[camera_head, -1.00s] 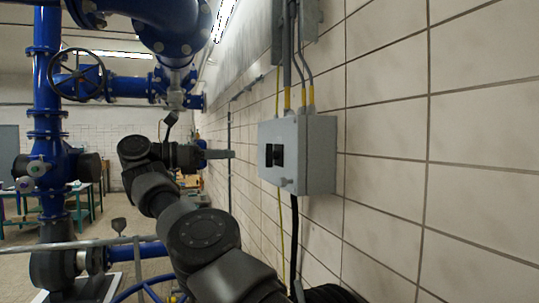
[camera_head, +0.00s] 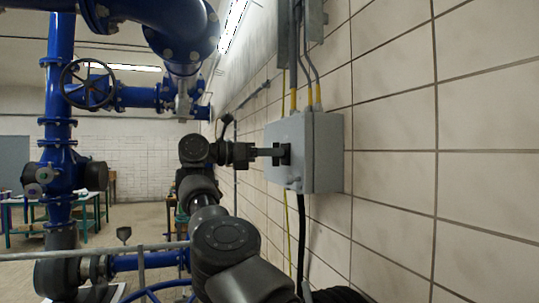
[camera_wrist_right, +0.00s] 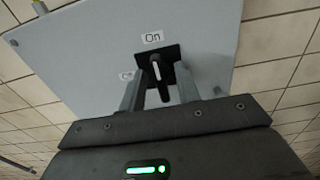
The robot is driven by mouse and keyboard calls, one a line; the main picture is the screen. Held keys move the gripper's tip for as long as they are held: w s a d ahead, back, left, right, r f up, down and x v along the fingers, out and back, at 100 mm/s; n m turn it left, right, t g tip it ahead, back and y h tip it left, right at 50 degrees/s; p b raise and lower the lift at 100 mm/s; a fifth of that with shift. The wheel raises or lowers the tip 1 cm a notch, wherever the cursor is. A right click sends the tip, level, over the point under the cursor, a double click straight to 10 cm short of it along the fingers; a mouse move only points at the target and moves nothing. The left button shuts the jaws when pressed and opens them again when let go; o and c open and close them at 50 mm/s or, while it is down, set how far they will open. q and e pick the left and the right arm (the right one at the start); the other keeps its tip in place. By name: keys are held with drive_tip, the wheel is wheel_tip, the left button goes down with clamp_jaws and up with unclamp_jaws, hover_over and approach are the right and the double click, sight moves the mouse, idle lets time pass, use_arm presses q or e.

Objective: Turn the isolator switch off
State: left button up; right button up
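The isolator box (camera_head: 291,130) is light grey and fixed to the tiled wall. Its black switch (camera_head: 285,155) is on the front face, partly hidden by my gripper in the head view. In the right wrist view, the switch handle (camera_wrist_right: 157,70) has a white line pointing towards an "On" label (camera_wrist_right: 152,37). A second label (camera_wrist_right: 126,76) on the left is partly hidden by a finger. My right gripper (camera_wrist_right: 160,72) is open, with one finger on each side of the handle; contact cannot be told. It also shows in the head view (camera_head: 272,152). My left gripper is not in view.
Conduits (camera_head: 308,75) enter the box from above, and a black cable (camera_head: 301,235) hangs below it. Blue pipework with a handwheel (camera_head: 87,84) stands on the left. A metal rail (camera_head: 90,250) crosses the lower left. The wall right of the box is clear.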

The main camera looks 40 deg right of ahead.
clamp_jaws()
drive_tip(key=shift+n, duration=0.4)
drive_tip(key=n, duration=0.5)
drive_tip(key=n+p, duration=0.1)
drive_tip(key=n, duration=0.5)
drive_tip(key=n+p, duration=0.1)
drive_tip(key=n, duration=0.4)
drive_tip(key=shift+w+f, duration=0.25)
drive_tip(key=shift+w, duration=0.1)
drive_tip(key=shift+n, duration=0.4)
unclamp_jaws()
